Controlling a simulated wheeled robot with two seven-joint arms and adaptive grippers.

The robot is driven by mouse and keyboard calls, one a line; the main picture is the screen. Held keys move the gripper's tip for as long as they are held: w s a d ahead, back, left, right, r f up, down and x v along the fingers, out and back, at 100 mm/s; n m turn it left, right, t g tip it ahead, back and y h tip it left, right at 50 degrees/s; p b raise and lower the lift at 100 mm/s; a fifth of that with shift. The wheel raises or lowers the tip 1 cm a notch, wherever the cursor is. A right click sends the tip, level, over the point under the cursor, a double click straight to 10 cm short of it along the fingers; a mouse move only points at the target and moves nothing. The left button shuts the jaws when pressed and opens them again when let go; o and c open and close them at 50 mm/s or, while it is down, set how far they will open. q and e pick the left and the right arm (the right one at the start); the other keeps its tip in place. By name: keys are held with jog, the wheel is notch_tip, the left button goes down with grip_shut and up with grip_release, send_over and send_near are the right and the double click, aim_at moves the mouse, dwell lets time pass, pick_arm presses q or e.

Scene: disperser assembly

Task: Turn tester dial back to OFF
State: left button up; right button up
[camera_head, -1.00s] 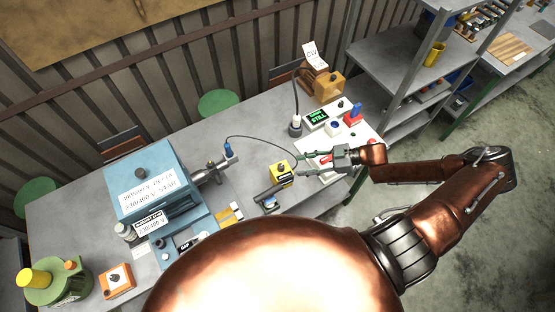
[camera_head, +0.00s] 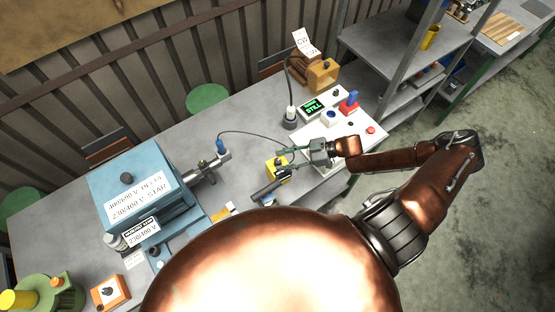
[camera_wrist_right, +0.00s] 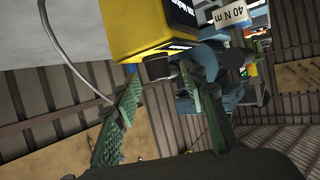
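The yellow tester (camera_head: 275,169) stands on the grey bench in the head view. In the right wrist view the yellow tester (camera_wrist_right: 150,25) fills the top middle, with dark printed labels and a black dial-like knob (camera_wrist_right: 155,68) on its near side. The knob's setting cannot be read. My right gripper (camera_head: 284,158) is beside the tester, coming in from the right. In the wrist view its green-padded fingers (camera_wrist_right: 165,115) are apart, with the knob beyond and between them. No contact can be made out. My left gripper is not in view.
A blue machine (camera_head: 140,185) stands left. A dark tool (camera_head: 268,185) lies just in front of the tester. A display box (camera_head: 313,106) reading "STILL" and a red button (camera_head: 371,130) are right and behind.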

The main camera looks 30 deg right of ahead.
jog(key=shift+x, duration=1.2)
jog(key=shift+c, duration=0.7)
grip_shut()
